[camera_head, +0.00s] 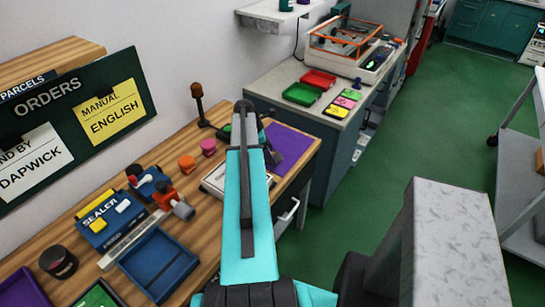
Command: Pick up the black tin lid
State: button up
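A small round black tin (58,262) stands on the wooden bench at the lower left. Its top is dark; I cannot tell whether that is a separate lid. No loose black lid is clearly visible. My teal arm rises from the bottom centre and reaches over the bench. A dark part that may be my gripper (271,154) shows just right of the arm, near the purple mat, well to the right of the tin. The arm covers most of it, and its fingers cannot be made out.
The bench (180,135) carries a blue sealer (108,222), a blue tray (160,262), orange (187,162) and pink (208,147) pieces, a dark wooden-topped handle (197,100) and a purple mat (290,145). An orders board (75,95) stands behind.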

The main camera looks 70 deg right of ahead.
dwell(0.4)
jog(key=c, duration=1.2)
jog(key=shift+a, duration=0.1)
jog(key=shift+c, duration=1)
